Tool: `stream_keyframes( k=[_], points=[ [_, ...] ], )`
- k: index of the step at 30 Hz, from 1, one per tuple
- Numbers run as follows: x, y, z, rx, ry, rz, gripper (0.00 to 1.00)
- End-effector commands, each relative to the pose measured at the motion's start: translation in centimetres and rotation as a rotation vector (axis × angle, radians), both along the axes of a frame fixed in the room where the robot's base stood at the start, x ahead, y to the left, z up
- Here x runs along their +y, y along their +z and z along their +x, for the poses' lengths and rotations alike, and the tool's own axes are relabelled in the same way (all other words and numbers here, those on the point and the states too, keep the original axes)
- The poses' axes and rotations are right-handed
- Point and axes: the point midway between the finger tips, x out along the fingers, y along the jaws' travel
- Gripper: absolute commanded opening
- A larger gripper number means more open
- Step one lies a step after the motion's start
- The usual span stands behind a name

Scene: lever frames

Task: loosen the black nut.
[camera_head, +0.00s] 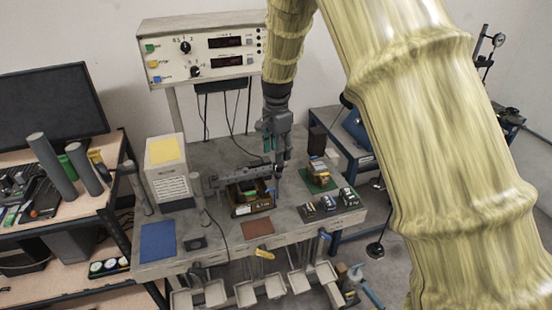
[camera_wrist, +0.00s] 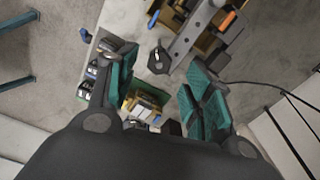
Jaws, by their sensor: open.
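A black nut (camera_wrist: 159,61) with a short stem shows in the wrist view, beside the end of a grey metal bar (camera_wrist: 187,38). My gripper (camera_wrist: 161,66) is open, with its green-padded fingers on either side of the nut in the picture. The nut appears beyond the fingertips, and I see no contact; the exact gap is unclear. In the head view my gripper (camera_head: 279,168) points down over the workbench at the right end of the grey bar (camera_head: 237,178). The nut is too small and too close to the gripper to make out there.
A wooden bin (camera_head: 252,209) stands in front of the bar. Small dark boxes (camera_head: 328,203) and a stack on a green mat (camera_head: 318,182) lie to the right. A white box (camera_head: 168,180) stands at left, and a control panel (camera_head: 205,48) rises at the back.

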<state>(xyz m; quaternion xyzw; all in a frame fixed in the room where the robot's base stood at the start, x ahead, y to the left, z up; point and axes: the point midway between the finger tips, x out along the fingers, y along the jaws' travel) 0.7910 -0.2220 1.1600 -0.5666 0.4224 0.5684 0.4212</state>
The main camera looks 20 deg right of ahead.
Motion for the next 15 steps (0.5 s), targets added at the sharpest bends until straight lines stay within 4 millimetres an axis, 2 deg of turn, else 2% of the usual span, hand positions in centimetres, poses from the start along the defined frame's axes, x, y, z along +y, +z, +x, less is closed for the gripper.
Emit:
stream_keyframes(
  k=[9,15],
  points=[
    [0.2,-3.8,0.0,0.001,0.002,0.001,0.51],
    [0.2,-4.9,0.1,0.000,0.003,0.000,0.51]
  ],
)
